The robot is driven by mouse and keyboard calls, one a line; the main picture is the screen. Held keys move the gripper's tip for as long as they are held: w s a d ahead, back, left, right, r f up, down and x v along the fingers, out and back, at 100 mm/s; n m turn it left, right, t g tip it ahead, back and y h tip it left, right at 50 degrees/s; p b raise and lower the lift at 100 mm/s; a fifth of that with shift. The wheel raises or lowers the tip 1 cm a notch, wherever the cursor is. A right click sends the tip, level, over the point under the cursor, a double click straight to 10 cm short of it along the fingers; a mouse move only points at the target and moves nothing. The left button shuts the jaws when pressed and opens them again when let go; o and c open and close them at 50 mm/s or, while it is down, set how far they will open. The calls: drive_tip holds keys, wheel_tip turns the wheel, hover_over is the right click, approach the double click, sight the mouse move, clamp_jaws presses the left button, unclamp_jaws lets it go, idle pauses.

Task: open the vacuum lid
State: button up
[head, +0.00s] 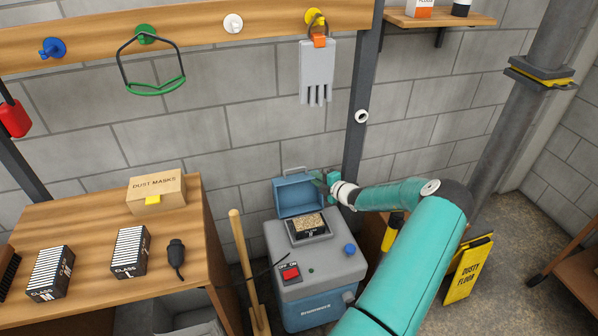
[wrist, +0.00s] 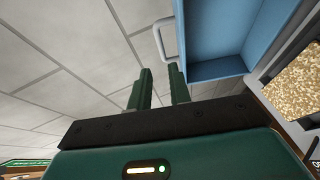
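The vacuum (head: 318,262) stands on the floor, a grey and blue box. Its blue lid (head: 299,196) is raised and stands up at the back, leaving the top opening (head: 309,227) with a speckled tan filling uncovered. The lid (wrist: 215,35) also shows in the wrist view, with its pale handle (wrist: 160,40) on its edge and the tan filling (wrist: 300,85) at the right. My gripper (head: 322,178) is beside the lid's right edge. Its two fingers (wrist: 160,80) are apart with nothing seen between them; the handle lies just beyond the fingertips. Contact with the lid cannot be told.
A wooden bench (head: 85,230) at the left holds a dust mask box (head: 156,192) and two black-and-white filter boxes. A wooden handle (head: 242,260) leans left of the vacuum. A yellow floor sign (head: 468,268) stands right. A dark post rises behind my gripper.

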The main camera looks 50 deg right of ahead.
sight(296, 169)
drive_tip(key=x, duration=1)
drive_tip(key=shift+w, duration=0.3)
clamp_jaws()
